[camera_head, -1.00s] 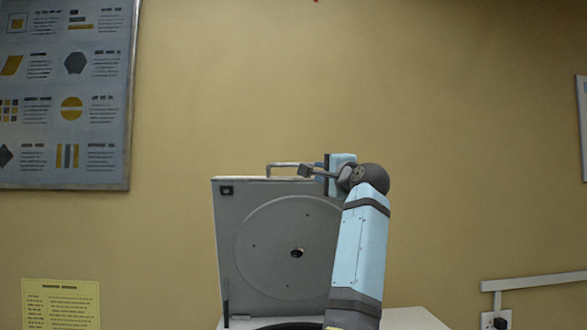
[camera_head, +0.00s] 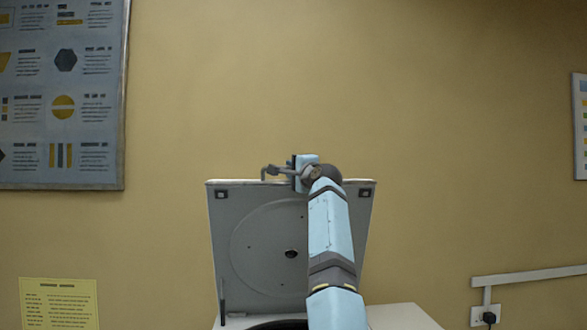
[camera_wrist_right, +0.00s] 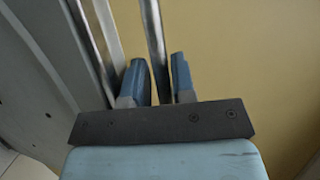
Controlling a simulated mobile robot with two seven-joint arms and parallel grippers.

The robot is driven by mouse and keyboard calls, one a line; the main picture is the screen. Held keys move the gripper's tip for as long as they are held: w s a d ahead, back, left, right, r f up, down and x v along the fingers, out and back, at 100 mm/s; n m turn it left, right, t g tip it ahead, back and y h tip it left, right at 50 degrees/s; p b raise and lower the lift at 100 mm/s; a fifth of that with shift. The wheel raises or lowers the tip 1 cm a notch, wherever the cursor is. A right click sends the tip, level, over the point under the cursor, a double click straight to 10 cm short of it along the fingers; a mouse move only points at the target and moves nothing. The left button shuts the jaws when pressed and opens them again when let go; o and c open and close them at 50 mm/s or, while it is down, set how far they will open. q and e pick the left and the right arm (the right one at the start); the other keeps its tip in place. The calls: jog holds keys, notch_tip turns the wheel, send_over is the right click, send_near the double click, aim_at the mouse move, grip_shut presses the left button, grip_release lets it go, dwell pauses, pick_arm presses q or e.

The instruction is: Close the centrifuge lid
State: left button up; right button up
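The centrifuge lid (camera_head: 262,270) stands raised, a grey panel with a round inset facing me in the head view. Its metal handle (camera_head: 263,172) runs along the top edge. My right gripper (camera_head: 271,170) is at this handle; my arm covers part of the lid's right half. In the right wrist view the handle bar (camera_wrist_right: 154,40) passes between the two blue fingers of my right gripper (camera_wrist_right: 160,68). The fingers are apart, with narrow gaps seeming to show beside the bar; contact is unclear. The centrifuge's dark opening (camera_head: 275,324) shows only at the bottom edge. My left gripper is out of view.
The centrifuge's pale top (camera_head: 400,318) shows at the lower right. A yellow wall stands behind, with a poster board (camera_head: 65,100) at left and a yellow notice (camera_head: 58,305) below it. A socket and cable duct (camera_head: 525,278) are at right. The space above the lid is clear.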

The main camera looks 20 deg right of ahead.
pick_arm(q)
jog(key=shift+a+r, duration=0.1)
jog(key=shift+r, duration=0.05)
pick_arm(e)
jog(key=shift+s, duration=0.15)
grip_shut()
jog(key=shift+s+a+f+b, duration=0.1)
jog(key=shift+s+f+b, duration=0.15)
jog(key=shift+b, duration=0.25)
pick_arm(q)
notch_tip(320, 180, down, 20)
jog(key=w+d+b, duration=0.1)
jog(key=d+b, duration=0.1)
jog(key=b, duration=2.3)
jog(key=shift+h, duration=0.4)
pick_arm(e)
jog(key=s+a+f+n+t+y, duration=0.2)
jog(key=s+a+f+t, duration=0.1)
jog(key=s+f, duration=0.6)
jog(key=s+a+f+n+t+y, duration=0.2)
jog(key=s+f, duration=0.7)
jog(key=s, duration=0.6)
jog(key=shift+a+f+n+t, duration=0.15)
jog(key=shift+a+n+t, duration=0.35)
jog(key=shift+a, duration=0.5)
